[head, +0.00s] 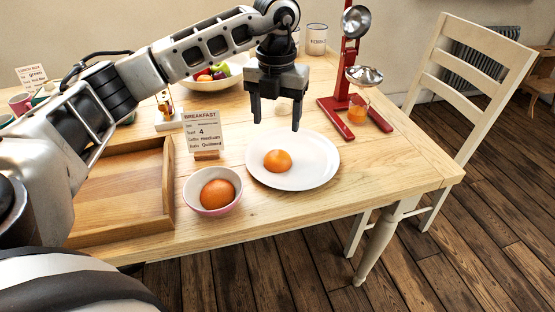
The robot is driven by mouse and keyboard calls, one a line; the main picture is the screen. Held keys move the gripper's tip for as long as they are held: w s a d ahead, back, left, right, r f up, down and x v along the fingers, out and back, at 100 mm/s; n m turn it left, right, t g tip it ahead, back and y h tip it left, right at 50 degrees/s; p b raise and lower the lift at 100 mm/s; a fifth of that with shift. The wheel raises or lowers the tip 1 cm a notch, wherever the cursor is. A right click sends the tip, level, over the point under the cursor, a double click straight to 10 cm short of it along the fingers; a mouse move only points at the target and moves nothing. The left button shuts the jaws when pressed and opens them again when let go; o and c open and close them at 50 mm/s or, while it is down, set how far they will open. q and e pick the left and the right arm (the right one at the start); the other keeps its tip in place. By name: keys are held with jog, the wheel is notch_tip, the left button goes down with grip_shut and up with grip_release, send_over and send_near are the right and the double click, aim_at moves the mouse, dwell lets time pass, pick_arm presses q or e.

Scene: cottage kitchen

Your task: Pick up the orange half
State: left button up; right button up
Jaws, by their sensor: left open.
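An orange half (278,161) lies on a white plate (318,168) near the table's front edge. It looks rounded side up. My left gripper (276,122) points down, open and empty. Its fingertips are apart from the plate, above its back part and higher in the picture than the orange half. My right gripper is not in view.
A wooden tray (168,190) lies left of the bowl. A breakfast card (202,133) stands behind the bowl. A fruit bowl (228,83) is behind my arm. The tabletop right of the plate is clear.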

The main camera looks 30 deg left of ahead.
aim_at(277, 153)
pick_arm(q)
notch_tip(277, 153, down, 10)
jog(key=shift+d, duration=0.15)
jog(key=c, duration=0.3)
dwell(0.4)
